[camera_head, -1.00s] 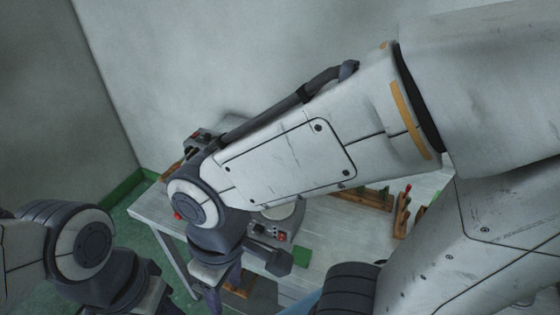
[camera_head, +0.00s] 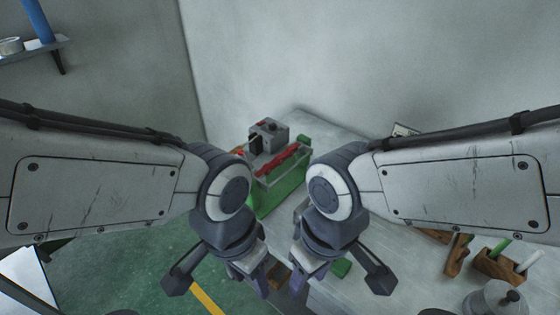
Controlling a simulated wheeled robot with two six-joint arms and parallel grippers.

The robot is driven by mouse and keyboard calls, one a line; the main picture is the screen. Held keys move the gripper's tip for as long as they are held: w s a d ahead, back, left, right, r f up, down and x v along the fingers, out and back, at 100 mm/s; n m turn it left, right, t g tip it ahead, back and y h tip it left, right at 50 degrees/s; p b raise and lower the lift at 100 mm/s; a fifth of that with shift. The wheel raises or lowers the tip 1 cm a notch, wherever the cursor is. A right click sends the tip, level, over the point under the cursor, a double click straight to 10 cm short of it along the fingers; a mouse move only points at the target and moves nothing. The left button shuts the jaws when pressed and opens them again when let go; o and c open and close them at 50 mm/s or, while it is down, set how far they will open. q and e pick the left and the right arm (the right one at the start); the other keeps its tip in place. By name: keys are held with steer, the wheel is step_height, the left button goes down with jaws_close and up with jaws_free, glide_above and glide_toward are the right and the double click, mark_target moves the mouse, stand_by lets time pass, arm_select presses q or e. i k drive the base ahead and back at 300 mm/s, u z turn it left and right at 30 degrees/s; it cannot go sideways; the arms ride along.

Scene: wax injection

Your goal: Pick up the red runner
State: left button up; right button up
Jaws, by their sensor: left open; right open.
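A long red piece (camera_head: 286,160) lies along the top of a green-sided box (camera_head: 278,190) at the back left of the table. It may be the red runner, but it is too small to be sure. My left gripper (camera_head: 254,277) hangs low near the table's left edge, in front of the box. It is open, with purplish fingers. My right gripper (camera_head: 306,268) is close beside it on the right, over the table, also open. Neither gripper touches the red piece. The wrists partly hide the table and the box's near side.
A grey machine (camera_head: 269,136) stands behind the box. Wooden blocks with a green and a white stick (camera_head: 525,262) and a grey lidded pot (camera_head: 496,300) stand at the right. The pale table (camera_head: 400,262) has bare room at middle right. A shelf (camera_head: 32,48) hangs at upper left.

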mark_target(267, 169)
steer(key=z, duration=0.05)
steer(key=k, duration=1.1)
steer(key=u, duration=1.2)
steer(key=i, duration=1.35)
steer(key=z, duration=0.65)
steer(key=i, duration=0.8)
steer(key=z, duration=0.7)
